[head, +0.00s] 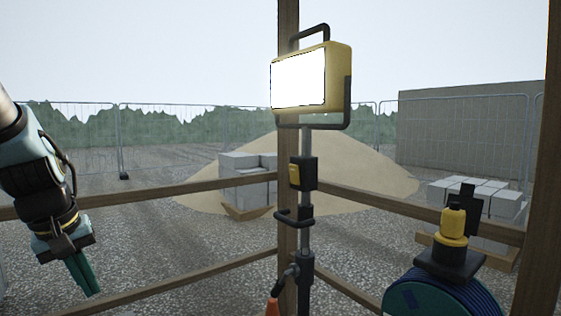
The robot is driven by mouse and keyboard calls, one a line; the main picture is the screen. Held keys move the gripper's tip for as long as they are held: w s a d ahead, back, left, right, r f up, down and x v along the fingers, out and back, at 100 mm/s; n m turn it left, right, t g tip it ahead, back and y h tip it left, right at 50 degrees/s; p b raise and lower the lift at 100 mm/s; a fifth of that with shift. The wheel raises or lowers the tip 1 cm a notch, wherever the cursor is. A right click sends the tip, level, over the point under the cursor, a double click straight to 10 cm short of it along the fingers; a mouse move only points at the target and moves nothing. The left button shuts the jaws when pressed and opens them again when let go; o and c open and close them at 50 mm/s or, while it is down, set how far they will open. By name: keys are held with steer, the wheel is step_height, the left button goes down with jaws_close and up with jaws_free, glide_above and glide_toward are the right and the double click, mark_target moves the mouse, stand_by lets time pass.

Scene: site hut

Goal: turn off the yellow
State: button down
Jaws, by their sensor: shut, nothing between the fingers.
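A yellow work light (338,75) with a black handle and bracket stands on a grey pole, its white panel glowing brightly. A black switch box (303,174) with a yellow rocker (294,174) on its left-facing side is fixed to the pole below the lamp. My gripper (88,287) hangs at the lower left, pointing down, with its green fingers together and nothing in them. It is well left of the pole and lower than the switch box, touching neither.
Wooden posts and rails (168,189) frame the view close behind the lamp pole. A dark cable reel (442,297) with a yellow-and-black top piece stands at the lower right. An orange cone-like tip (273,306) shows by the pole's foot. Open space lies between my gripper and the pole.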

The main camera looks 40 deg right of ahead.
steer(key=s+d+r+g+h, duration=0.1)
steer(key=s+d+r+h, duration=0.2)
steer(key=d+r, duration=0.9)
steer(key=s+d+r+g+h, duration=0.1)
steer(key=s+d+r+h, duration=0.3)
steer(key=d+r, duration=0.9)
steer(key=shift+s+d+m+g+p, duration=0.3)
steer(key=shift+s+d+p, duration=0.15)
steer(key=shift+d, duration=0.2)
steer(key=shift+f, duration=0.1)
steer(key=p, duration=0.4)
glide_toward(293, 173)
steer(key=a+f+x, duration=0.1)
steer(key=x, duration=0.3)
steer(key=shift+d+f+p, duration=0.1)
steer(key=shift+d+p, duration=0.2)
steer(key=shift+d, duration=0.7)
